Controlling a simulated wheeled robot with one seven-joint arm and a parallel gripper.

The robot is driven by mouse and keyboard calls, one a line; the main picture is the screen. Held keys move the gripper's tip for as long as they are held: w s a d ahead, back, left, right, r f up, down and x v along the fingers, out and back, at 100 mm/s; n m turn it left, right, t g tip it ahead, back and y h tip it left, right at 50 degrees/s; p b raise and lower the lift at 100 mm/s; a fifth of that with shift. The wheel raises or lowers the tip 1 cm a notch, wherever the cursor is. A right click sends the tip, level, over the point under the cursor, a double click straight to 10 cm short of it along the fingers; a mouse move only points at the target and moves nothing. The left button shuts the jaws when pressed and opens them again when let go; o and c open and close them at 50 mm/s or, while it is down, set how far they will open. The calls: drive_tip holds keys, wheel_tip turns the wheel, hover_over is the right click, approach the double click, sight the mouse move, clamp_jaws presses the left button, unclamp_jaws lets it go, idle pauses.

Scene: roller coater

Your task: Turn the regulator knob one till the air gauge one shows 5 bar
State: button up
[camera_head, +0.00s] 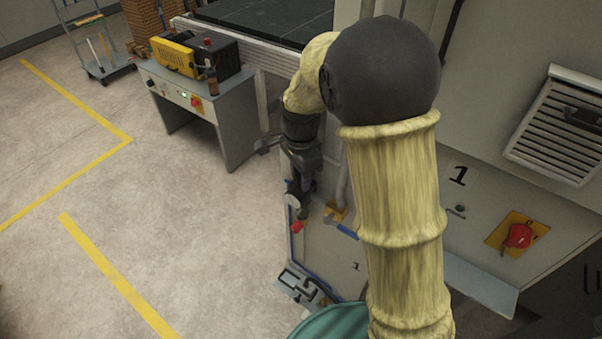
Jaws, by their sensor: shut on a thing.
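My gripper (303,178) is at the end of my arm, in the middle of the head view, beside the machine's front panel. It points down and is shut on the dark top of an air regulator, which appears to be regulator knob one. The fingers and my arm hide most of the knob. A small pale round part (293,201), likely air gauge one, shows just below the gripper. Its needle and scale are too small and too steeply angled to read.
A red part (296,227) sits below the regulator, and a blue-handled valve (342,229) is to its right. A red rotary switch (518,236) is on the panel at right. A grey table (202,96) stands behind. The floor at left is clear.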

drive_tip(key=shift+m+p, duration=0.4)
drive_tip(key=shift+m, duration=0.9)
drive_tip(key=shift+w, duration=0.1)
drive_tip(key=o, duration=1)
drive_tip(key=shift+r, duration=0.1)
drive_tip(key=shift+c, duration=0.2)
drive_tip(key=shift+r+p, duration=0.85)
drive_tip(key=shift+r, duration=0.05)
wheel_tip(320, 180, up, 6)
drive_tip(key=p, duration=0.5)
drive_tip(key=shift+f, duration=0.15)
drive_tip(key=shift+r+p, duration=0.25)
drive_tip(key=shift+p, duration=0.05)
